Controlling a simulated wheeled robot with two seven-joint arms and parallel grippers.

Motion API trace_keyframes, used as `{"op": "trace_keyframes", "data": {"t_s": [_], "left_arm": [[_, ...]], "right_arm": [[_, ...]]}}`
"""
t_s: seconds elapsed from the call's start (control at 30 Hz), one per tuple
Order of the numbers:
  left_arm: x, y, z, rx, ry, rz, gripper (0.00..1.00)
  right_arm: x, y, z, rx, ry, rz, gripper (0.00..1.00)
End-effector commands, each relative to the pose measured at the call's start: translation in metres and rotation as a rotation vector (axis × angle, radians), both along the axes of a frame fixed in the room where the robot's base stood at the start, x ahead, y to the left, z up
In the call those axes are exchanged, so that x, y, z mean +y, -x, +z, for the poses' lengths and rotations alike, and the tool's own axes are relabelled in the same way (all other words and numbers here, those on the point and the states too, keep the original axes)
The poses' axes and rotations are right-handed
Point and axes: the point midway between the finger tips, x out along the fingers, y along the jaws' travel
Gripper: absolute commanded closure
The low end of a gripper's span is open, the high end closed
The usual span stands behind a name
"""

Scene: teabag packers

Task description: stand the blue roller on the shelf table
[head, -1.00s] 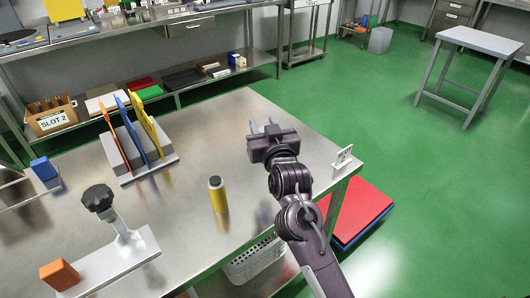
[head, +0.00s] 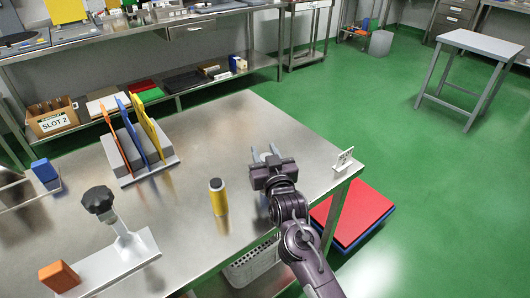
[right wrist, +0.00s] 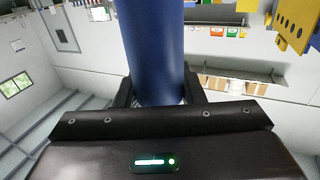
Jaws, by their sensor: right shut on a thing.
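In the right wrist view, the blue roller (right wrist: 151,45) stands up between the fingers of my right gripper (right wrist: 157,92), which is shut on its lower end. In the head view, my right gripper (head: 265,152) is over the right part of the steel table (head: 215,125). The roller is not clearly seen there. I cannot tell for sure which table is the shelf table. My left gripper is out of view.
A rack with orange, blue and yellow boards (head: 137,155) stands on the steel table. A black-knobbed fixture (head: 122,245) and an orange block (head: 59,276) are nearer. A small sign (head: 343,159) stands at the right edge. A bare grey table (head: 484,42) stands far right.

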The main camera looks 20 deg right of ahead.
Motion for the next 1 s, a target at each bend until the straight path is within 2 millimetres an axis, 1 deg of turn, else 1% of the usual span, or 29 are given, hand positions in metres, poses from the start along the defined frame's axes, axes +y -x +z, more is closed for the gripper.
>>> {"op": "trace_keyframes", "data": {"t_s": [0.37,0.4,0.53,0.57,0.83,0.9,1.0], "left_arm": [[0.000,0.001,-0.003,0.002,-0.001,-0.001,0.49],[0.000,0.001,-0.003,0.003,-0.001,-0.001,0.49],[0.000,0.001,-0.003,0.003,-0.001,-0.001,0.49],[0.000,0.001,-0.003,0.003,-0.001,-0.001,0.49],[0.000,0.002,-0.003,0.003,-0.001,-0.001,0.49],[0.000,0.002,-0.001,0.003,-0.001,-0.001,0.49],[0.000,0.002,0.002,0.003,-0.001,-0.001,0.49]], "right_arm": [[0.000,0.000,-0.010,0.001,0.000,0.000,0.93],[0.000,0.000,-0.011,0.004,0.000,0.000,0.62],[0.000,0.000,-0.012,0.006,0.000,0.001,0.45],[0.000,0.000,-0.013,0.007,0.000,0.001,0.43],[0.001,0.001,-0.014,0.011,0.001,0.001,0.43],[0.001,0.001,-0.010,0.011,0.000,0.001,0.43],[0.001,0.002,0.001,0.009,0.000,0.001,0.43]]}}
